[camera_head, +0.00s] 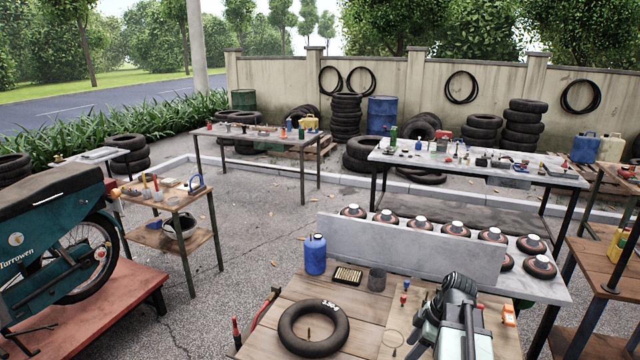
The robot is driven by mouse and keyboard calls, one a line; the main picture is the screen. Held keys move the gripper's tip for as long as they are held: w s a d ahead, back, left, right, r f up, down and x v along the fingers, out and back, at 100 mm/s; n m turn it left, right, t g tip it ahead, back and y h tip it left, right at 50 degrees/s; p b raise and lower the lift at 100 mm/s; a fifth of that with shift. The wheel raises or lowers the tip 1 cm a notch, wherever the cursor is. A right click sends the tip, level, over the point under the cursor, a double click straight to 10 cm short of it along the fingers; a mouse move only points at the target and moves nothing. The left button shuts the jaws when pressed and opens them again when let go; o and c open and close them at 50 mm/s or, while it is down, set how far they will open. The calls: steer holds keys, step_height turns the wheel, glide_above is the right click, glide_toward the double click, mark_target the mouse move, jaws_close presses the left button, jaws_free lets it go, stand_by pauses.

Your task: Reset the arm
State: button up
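My arm rises from the bottom edge, right of centre, over the near wooden table (375,325). My gripper (460,284) is at its top end, dark and seen from behind. I cannot tell whether its fingers are open or shut, and I see nothing held in it. Just left of it are a small red-topped item (404,287) and a thin ring (392,338) on the wood.
A wooden shelf (605,262) is close right. Paved floor (255,225) lies open behind left.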

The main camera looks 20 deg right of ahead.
steer(key=w+a+f+m+g+h, duration=0.1)
steer(key=a+m, duration=1)
steer(key=a, duration=1.4)
steer(key=shift+w+a+f+g+h, duration=0.15)
steer(key=shift+w+a+g+h, duration=0.15)
steer(key=shift+w+g+h, duration=0.55)
